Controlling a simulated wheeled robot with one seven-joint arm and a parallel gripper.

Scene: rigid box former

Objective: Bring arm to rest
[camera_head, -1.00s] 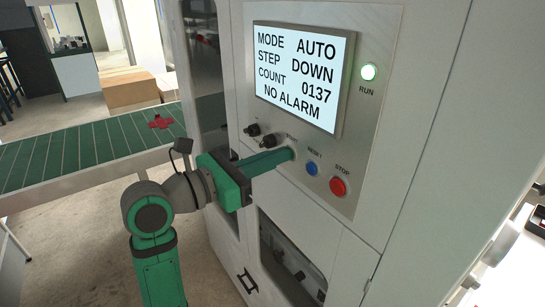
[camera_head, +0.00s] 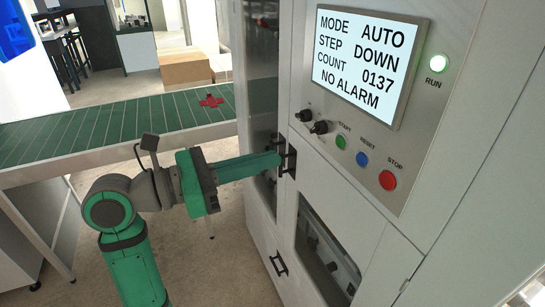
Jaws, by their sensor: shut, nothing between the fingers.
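My gripper (camera_head: 277,160) is shut and empty. Its green fingers point right, toward the grey machine cabinet (camera_head: 395,225). The fingertips appear in front of a black door handle (camera_head: 290,160); I cannot tell whether they touch it. My green and grey arm (camera_head: 135,265) comes up from the lower left. The green START button (camera_head: 341,142) is uncovered, to the right of the fingertips and apart from them.
The panel has a blue RESET button (camera_head: 362,159), a red STOP button (camera_head: 388,180), black knobs (camera_head: 319,127) and a lit screen (camera_head: 366,65) reading AUTO, DOWN, NO ALARM. A green conveyor (camera_head: 110,125) carries a red cross-shaped piece (camera_head: 211,101).

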